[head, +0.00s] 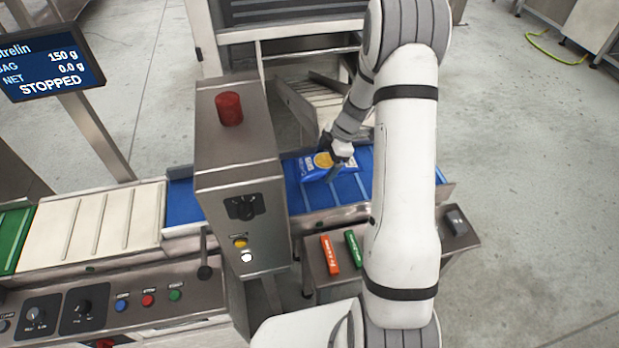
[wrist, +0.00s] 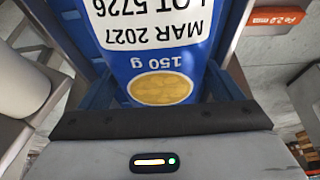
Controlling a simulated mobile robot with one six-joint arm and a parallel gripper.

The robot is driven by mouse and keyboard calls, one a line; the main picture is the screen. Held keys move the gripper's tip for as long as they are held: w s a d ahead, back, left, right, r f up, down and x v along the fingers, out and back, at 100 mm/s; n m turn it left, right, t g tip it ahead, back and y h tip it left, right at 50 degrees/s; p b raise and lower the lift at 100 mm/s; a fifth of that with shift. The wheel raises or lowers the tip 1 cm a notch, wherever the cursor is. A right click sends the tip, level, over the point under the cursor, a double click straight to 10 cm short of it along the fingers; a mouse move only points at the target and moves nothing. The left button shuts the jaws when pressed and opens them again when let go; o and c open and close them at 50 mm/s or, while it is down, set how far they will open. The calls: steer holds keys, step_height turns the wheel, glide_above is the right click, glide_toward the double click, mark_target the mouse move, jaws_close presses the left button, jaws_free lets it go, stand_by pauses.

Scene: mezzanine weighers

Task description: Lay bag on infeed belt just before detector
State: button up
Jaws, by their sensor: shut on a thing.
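The bag (head: 310,166) is blue with a yellow round picture. It is at the blue infeed belt (head: 350,190), just right of the detector (head: 240,150), a steel housing with a red lamp on top. My gripper (head: 335,164) is shut on the bag. In the wrist view the bag (wrist: 160,50) sits between the two blue fingers, its print "150 g", "MAR 2027" and "LOT 5726" upside down. The bag looks flat along the belt; whether its underside touches the belt I cannot tell. My gripper hides part of its right end.
An orange stick (head: 330,254) and a green stick (head: 352,248) lie on a steel ledge in front of the belt, with a dark grey object (head: 456,221) at its right end. A screen (head: 50,62) reads "STOPPED". A pale chute (head: 318,105) stands behind the belt.

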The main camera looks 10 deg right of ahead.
mark_target(310, 164)
steer(key=a, duration=0.5)
steer(key=shift+f, duration=0.25)
step_height(310, 164, down, 2)
steer(key=shift+f, duration=0.1)
steer(key=shift+a+f+p, duration=0.1)
steer(key=shift+f+p, duration=0.2)
steer(key=shift+f, duration=1.85)
steer(key=shift+f, duration=0.1)
steer(key=o, duration=0.8)
steer(key=shift+o, duration=0.4)
